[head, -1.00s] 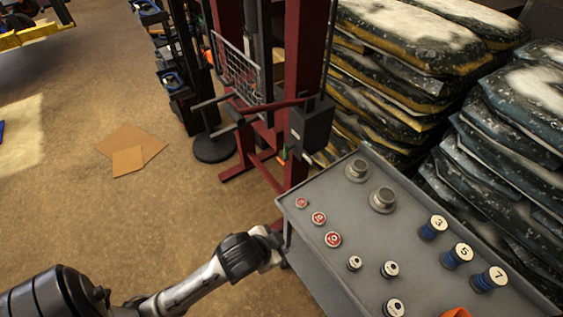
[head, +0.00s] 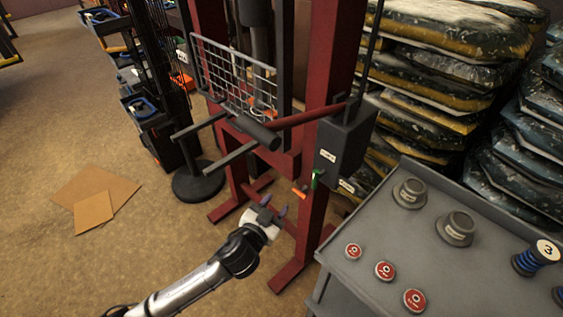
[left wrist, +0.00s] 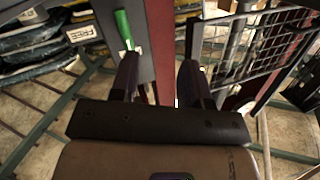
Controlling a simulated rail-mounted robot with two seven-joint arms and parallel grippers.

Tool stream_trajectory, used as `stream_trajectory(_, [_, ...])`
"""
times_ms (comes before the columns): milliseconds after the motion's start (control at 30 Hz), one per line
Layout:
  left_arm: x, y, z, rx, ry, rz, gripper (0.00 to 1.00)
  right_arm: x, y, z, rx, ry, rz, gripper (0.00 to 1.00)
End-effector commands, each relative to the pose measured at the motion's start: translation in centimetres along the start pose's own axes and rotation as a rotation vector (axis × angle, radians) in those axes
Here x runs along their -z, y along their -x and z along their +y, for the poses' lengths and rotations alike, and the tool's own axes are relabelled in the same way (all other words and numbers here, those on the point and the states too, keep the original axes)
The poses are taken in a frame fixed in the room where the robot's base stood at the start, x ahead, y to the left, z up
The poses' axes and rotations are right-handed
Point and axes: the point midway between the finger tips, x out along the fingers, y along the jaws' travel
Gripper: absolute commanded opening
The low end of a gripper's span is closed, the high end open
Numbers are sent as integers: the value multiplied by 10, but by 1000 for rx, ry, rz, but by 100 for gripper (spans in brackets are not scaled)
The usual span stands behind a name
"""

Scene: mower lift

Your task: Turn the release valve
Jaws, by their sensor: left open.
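A small green lever (head: 316,178), the part that looks like the release valve, hangs at the lower edge of the dark grey pump box (head: 345,143) on the red lift post. An orange-red piece (head: 300,191) shows beside it. In the left wrist view the green lever (left wrist: 123,28) stands just beyond the tip of one finger, close to a label (left wrist: 82,33) that seems to read FREE. My left gripper (head: 274,206) is open and empty, below and left of the lever in the head view. Its two fingers (left wrist: 160,78) are spread in the wrist view. I cannot see any contact. My right gripper is out of view.
The red lift frame (head: 313,215) with a wire basket (head: 235,75) and a protruding bar stands close above my gripper. Stacked sacks (head: 440,65) are behind. Cardboard (head: 95,205) lies on open floor at left.

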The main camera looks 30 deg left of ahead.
Motion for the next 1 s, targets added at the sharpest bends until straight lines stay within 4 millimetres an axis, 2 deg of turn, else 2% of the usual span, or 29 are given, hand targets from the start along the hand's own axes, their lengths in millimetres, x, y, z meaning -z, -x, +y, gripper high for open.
stream_trajectory(133, [19,2,12,-73,146,113,43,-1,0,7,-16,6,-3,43])
stream_trajectory(300, [23,1,14,-100,245,132,43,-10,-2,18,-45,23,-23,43])
stream_trajectory(433, [24,-7,15,-101,263,131,43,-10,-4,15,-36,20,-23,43])
stream_trajectory(600, [27,-33,17,-99,261,132,43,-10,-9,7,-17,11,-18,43])
stream_trajectory(1000, [36,-101,23,-99,260,130,43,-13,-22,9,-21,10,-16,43])
